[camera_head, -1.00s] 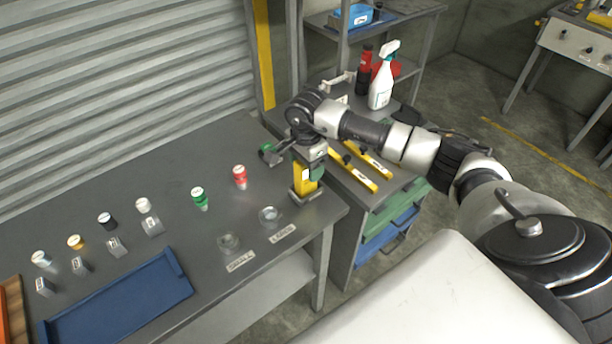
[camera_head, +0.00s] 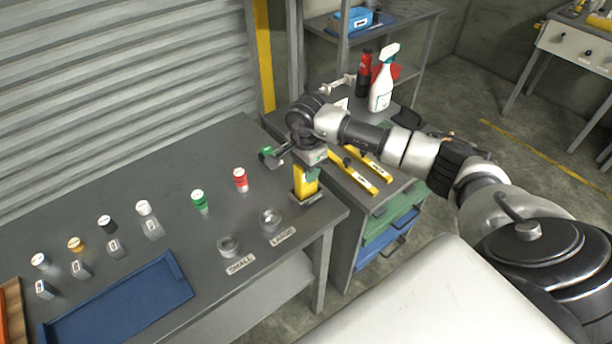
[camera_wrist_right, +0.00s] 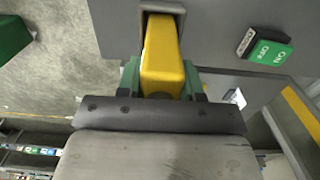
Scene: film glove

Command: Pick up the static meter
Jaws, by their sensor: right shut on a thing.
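The static meter appears to be the yellow upright body (camera_head: 304,184) at the right corner of the grey workbench, on a dark base. It also shows in the wrist view (camera_wrist_right: 162,58), where its far end meets a dark grey base. My right gripper (camera_head: 313,168) is above it, pointing down. Its green fingers (camera_wrist_right: 162,80) are shut on the yellow body, one on each side. The meter's top is hidden by the gripper in the head view. My left gripper is not in view.
A green ON/OFF block (camera_head: 269,153) lies close behind the gripper. Red-capped (camera_head: 240,178) and green-capped (camera_head: 199,199) containers stand to the left. Two metal rings (camera_head: 270,219) sit near the front edge. A blue tray (camera_head: 120,300) and a cart with yellow tools (camera_head: 352,172) flank the area.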

